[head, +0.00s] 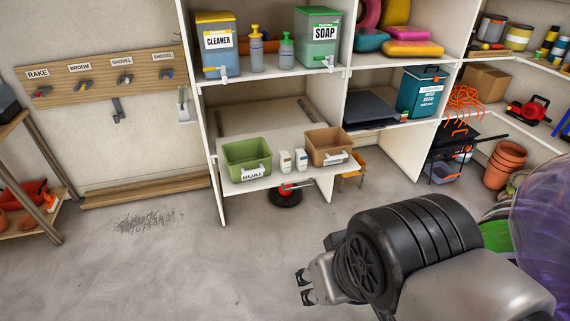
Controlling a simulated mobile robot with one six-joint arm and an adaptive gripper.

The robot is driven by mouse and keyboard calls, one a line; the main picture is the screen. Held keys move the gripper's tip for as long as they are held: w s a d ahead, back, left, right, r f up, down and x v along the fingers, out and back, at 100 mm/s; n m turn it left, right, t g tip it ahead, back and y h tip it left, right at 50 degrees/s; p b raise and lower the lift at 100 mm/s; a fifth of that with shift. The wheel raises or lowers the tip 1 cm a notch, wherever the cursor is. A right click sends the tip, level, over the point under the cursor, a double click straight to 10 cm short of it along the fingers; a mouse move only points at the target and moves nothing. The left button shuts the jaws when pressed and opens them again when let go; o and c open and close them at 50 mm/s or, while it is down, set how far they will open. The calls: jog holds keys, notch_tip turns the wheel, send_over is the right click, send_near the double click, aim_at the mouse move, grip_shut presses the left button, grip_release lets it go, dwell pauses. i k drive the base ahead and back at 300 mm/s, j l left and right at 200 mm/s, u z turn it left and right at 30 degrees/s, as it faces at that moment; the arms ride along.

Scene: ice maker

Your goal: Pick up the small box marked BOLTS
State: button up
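Two small white boxes stand side by side on the low shelf, a left one (285,161) and a right one (301,160). Each has small dark print that I cannot read, so I cannot tell which, if either, is marked BOLTS. They are between a green bin (247,155) and a brown bin (328,146). My gripper (301,287) is at the bottom centre, in front of the shelf and well apart from the boxes. Its two fingers point left with a gap between them, and nothing shows in the gap.
The white shelf unit (219,187) has uprights beside the low shelf. A cleaner dispenser (217,46) and a soap dispenser (318,38) stand on the shelf above. A red and black object (285,195) is on the floor underneath.

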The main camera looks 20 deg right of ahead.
aim_at(301, 157)
jog(key=i+j, duration=0.15)
jog(key=i, duration=0.55)
jog(key=i+j, duration=0.2)
jog(key=i, duration=0.5)
jog(key=i+l, duration=0.1)
jog(key=l, duration=0.35)
jog(key=i+l, duration=0.15)
jog(key=l, duration=0.3)
jog(key=i+l, duration=0.1)
jog(key=l, duration=0.35)
jog(key=i+l, duration=0.1)
jog(key=l, duration=0.35)
jog(key=i+l, duration=0.15)
jog(key=l, duration=0.3)
jog(key=u, duration=0.05)
